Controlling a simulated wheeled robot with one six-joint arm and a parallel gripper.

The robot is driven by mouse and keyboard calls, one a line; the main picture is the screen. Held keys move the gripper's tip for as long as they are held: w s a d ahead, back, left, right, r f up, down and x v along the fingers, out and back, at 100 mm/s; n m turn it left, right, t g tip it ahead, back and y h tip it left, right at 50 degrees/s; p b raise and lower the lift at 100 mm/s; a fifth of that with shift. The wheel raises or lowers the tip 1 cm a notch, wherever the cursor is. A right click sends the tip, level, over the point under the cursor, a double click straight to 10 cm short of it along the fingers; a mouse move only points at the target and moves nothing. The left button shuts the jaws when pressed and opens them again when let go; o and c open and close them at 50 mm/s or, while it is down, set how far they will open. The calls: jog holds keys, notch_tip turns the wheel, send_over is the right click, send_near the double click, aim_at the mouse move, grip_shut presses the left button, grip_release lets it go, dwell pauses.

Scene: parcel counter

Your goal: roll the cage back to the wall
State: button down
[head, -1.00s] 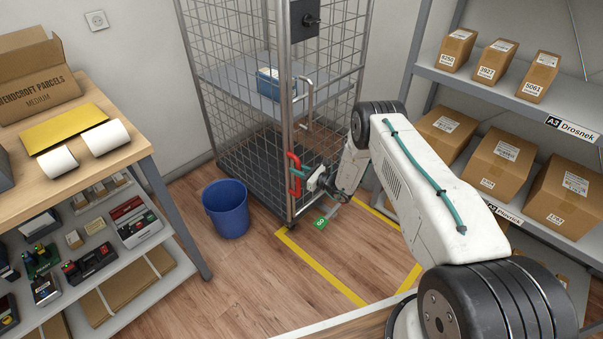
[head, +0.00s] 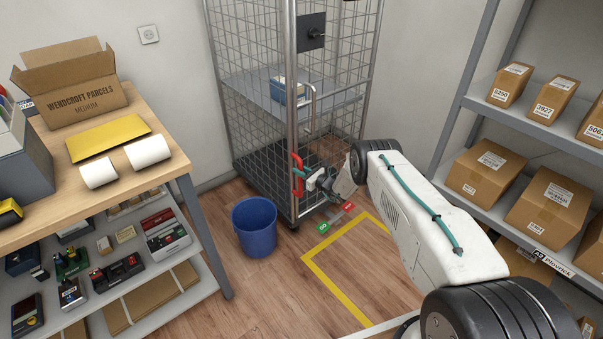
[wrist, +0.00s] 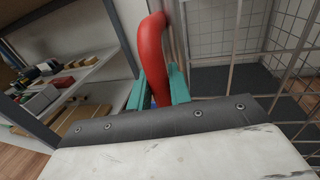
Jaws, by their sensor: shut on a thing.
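The wire cage (head: 258,120) stands upright near the back wall (head: 175,95), with a grey shelf and a dark base inside it. A red handle (head: 297,176) is on its near corner post. My gripper (head: 306,177) is shut on the red handle. In the wrist view the red handle (wrist: 151,55) rises between the teal fingers of my gripper (wrist: 158,88). The cage mesh (wrist: 245,35) fills the right of that view. The cage's far bottom edge is hidden, so I cannot tell whether it touches the wall.
A blue bin (head: 255,228) stands on the floor just left of the cage's near corner. A yellow floor outline (head: 335,283) lies in front, with a green and red marker (head: 334,217) by the cage. A workbench (head: 190,200) is left, a parcel rack (head: 440,165) right.

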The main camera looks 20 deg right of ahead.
jog(key=shift+w+r, duration=0.15)
jog(key=shift+w, duration=0.1)
jog(key=c, duration=1.3)
grip_release()
jog(key=shift+c, duration=0.2)
jog(key=shift+s, duration=0.1)
jog(key=v, duration=0.7)
jog(key=shift+s+d, duration=0.2)
